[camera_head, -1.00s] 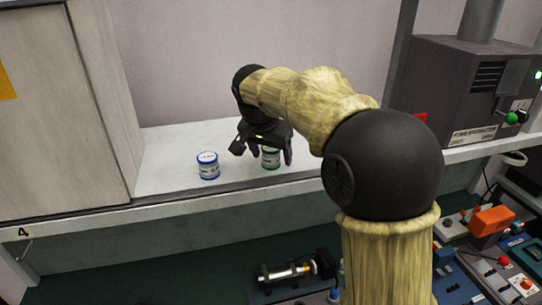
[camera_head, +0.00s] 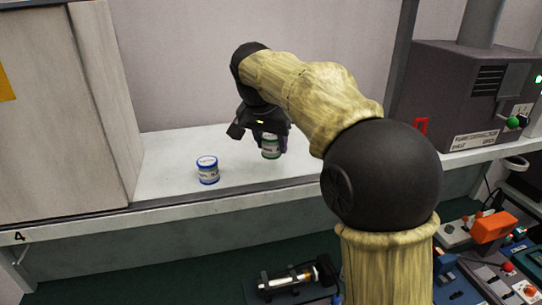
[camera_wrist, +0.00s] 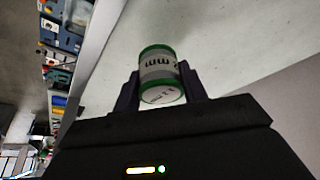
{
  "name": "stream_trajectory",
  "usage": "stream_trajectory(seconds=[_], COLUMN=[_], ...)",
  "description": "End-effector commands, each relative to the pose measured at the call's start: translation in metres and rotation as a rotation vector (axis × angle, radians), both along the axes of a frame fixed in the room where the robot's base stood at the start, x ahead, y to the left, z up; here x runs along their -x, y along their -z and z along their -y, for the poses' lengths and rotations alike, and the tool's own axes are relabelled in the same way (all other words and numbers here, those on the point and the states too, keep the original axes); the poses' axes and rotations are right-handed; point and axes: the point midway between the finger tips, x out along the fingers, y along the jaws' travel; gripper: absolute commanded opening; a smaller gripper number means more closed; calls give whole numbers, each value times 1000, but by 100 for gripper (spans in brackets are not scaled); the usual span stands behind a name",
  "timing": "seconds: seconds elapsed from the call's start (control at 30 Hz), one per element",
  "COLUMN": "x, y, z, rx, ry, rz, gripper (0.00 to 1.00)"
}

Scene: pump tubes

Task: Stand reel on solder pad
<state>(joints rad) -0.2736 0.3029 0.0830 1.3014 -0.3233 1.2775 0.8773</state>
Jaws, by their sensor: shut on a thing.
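A green-banded reel (camera_head: 270,146) with a white label is in my gripper (camera_head: 274,142) over the white shelf. In the wrist view the reel (camera_wrist: 160,74) sits between the two dark fingers of my gripper (camera_wrist: 160,88), which are shut on its sides. It looks raised slightly above the shelf surface. A blue-banded reel (camera_head: 208,170) stands upright on the shelf to the left, apart from my gripper. I cannot make out the solder pad in these views.
The white shelf (camera_head: 165,160) is clear around the two reels. A pale cabinet (camera_head: 60,110) stands at the left and a dark grey machine (camera_head: 450,95) at the right. Below the shelf, a lower bench holds a cylinder device (camera_head: 292,281) and an orange part (camera_head: 492,226).

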Motion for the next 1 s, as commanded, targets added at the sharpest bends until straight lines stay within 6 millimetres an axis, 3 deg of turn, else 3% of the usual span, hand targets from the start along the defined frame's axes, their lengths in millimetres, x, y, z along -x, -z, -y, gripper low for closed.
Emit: stream_trajectory(seconds=[0.23, 0.4, 1.0], x=[-1, 0, 0], y=[-40, -54, -58], z=[0, 0, 0], rx=[-1, 0, 0], ry=[-1, -1, -1], rz=[5, 2, 1], gripper=[8, 8, 8])
